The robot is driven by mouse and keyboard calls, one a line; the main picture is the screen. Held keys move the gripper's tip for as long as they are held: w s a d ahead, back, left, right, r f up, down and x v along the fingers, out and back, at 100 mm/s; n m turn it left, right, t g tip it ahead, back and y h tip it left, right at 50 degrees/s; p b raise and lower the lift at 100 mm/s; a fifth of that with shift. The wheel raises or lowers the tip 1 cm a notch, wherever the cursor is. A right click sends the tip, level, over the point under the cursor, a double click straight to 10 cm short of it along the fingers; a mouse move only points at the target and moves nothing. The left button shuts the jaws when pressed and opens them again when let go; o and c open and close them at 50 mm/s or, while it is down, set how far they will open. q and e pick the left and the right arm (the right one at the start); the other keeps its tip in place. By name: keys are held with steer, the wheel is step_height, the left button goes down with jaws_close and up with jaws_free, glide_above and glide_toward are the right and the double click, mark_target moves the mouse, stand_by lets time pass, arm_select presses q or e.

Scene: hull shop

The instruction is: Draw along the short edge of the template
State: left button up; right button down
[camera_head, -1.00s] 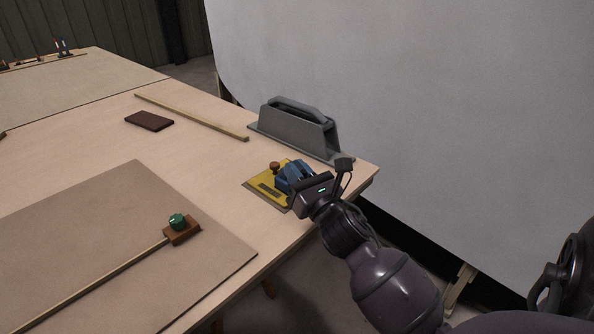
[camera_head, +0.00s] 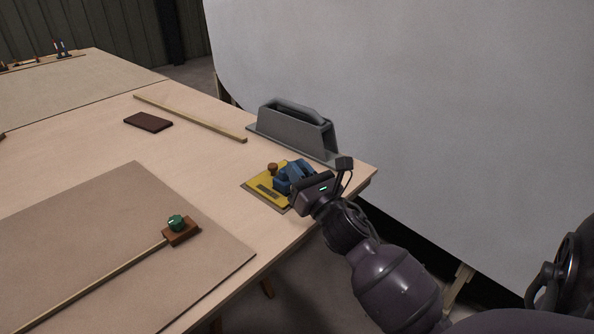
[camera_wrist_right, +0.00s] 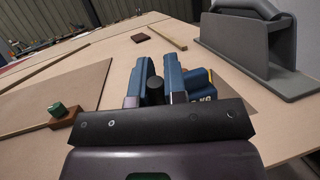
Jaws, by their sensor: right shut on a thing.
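The yellow template (camera_head: 265,189) lies flat near the right corner of the table, with a brown knob (camera_head: 272,168) on it. My right gripper (camera_head: 290,178) is at the template's right side, its blue fingers hiding part of it. In the right wrist view, a dark, round-topped thing (camera_wrist_right: 155,88), perhaps a marking tool, stands between the fingers of this gripper (camera_wrist_right: 160,66). The gripper is shut on it. Its lower end is hidden, so I cannot tell whether it touches the surface. The template shows partly behind the right finger in that view. My left gripper is out of view.
A grey handled stand (camera_head: 297,132) is just behind the template. A large board (camera_head: 110,240) carries a wooden block with a green knob (camera_head: 176,223) and a long strip. A brown pad (camera_head: 148,122) and a wooden batten (camera_head: 190,118) lie farther back. The table edge is close on the right.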

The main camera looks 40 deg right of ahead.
steer(key=shift+d, duration=0.15)
steer(key=shift+d, duration=0.45)
steer(key=shift+d, duration=0.2)
steer(key=shift+w+d, duration=0.1)
steer(key=shift+d, duration=0.2)
steer(key=shift+d, duration=0.2)
steer(key=shift+d, duration=0.3)
steer(key=shift+d+f+p, duration=0.1)
steer(key=shift+d+p, duration=0.1)
steer(key=shift+p, duration=0.1)
steer(key=shift+d, duration=0.3)
